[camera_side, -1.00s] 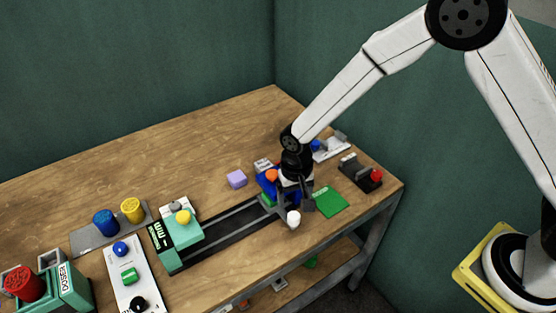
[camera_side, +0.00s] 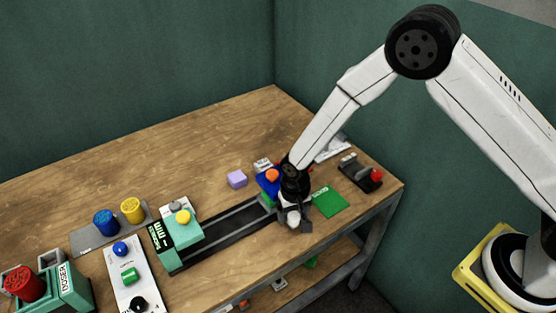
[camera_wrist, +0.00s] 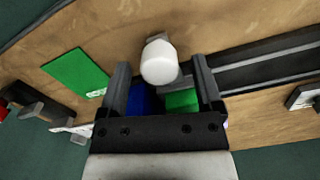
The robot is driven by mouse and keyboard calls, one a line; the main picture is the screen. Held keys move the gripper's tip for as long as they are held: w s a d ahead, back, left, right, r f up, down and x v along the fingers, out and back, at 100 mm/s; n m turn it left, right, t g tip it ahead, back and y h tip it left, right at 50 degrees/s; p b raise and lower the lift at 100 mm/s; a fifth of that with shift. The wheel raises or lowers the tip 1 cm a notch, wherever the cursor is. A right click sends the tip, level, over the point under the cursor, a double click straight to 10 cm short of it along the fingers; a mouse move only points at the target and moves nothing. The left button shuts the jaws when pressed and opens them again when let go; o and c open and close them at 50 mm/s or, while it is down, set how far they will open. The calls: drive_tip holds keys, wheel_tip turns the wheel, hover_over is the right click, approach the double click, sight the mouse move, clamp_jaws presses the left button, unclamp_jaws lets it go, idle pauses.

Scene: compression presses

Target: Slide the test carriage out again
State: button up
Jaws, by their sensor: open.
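A white rounded knob (camera_side: 290,217) stands near the right end of a long black rail (camera_side: 232,230), which runs from a teal press (camera_side: 178,238). My gripper (camera_side: 296,223) is open at the knob, pointing down. In the wrist view, the white knob (camera_wrist: 159,62) lies between my gripper's fingertips (camera_wrist: 160,70), with a gap on both sides. A grey piece beside it leads toward the rail (camera_wrist: 265,62). A blue block (camera_wrist: 142,98) and a green block (camera_wrist: 182,100) show between the fingers. My gripper hides much of the carriage, so its outline is unclear.
A green mat (camera_side: 330,201) lies just right of my gripper. A black fixture with a red knob (camera_side: 376,175) is farther right. A white button panel (camera_side: 131,275) is at left. The back table is clear.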

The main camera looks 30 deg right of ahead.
drive_tip(key=shift+f, duration=0.3)
clamp_jaws()
drive_tip(key=a, duration=1.2)
unclamp_jaws()
